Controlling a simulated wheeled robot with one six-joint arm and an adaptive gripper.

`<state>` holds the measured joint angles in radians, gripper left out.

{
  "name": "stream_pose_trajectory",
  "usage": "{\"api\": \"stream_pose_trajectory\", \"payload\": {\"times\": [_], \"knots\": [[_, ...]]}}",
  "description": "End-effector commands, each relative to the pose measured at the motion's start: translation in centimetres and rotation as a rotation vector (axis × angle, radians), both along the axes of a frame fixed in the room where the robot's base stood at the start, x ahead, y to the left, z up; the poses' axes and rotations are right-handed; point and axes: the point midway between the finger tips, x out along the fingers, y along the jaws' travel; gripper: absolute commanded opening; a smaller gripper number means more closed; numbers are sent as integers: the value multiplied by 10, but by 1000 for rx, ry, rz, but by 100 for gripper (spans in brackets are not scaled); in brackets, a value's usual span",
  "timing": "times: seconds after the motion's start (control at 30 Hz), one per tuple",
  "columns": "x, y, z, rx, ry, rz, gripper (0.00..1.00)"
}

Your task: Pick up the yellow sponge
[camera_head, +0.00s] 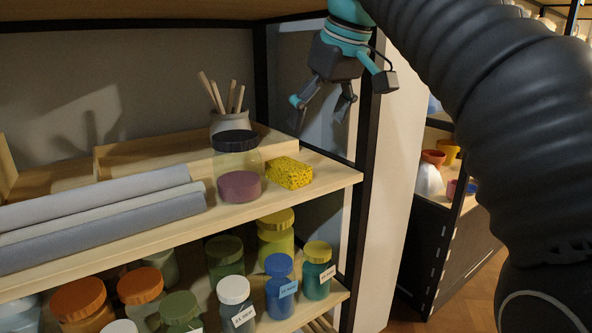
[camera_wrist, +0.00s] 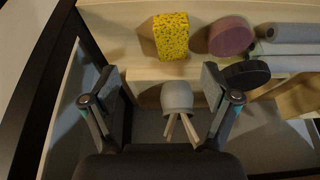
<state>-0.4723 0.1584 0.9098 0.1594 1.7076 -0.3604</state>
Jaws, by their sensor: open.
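The yellow sponge (camera_head: 288,172) lies on the upper wooden shelf near its right end, right of a dull purple round piece. In the wrist view the sponge (camera_wrist: 171,36) is near the top, beyond the fingertips and fully visible. My gripper (camera_head: 326,106) is open and empty, above the shelf and above the sponge, slightly to its right in the head view. In the wrist view my gripper (camera_wrist: 156,82) shows its two fingers spread wide, with nothing between the pads but the shelf and a pot further off.
A pot with sticks (camera_head: 230,122) stands behind. Grey rolls (camera_head: 100,205) lie left. A black shelf post (camera_head: 366,150) stands right. Lidded jars (camera_head: 278,285) fill the shelf below.

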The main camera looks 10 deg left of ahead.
Motion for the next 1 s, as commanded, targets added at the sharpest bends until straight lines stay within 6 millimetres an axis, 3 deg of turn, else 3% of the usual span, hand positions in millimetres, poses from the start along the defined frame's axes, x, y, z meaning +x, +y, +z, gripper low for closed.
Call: {"api": "stream_pose_trajectory", "payload": {"times": [0.1,0.33,0.63,1.0], "knots": [[2,18,8,-3,0,57,86],[2,29,5,-5,1,88,86],[12,41,-38,-5,1,84,86],[17,49,-66,-5,0,84,86]]}}
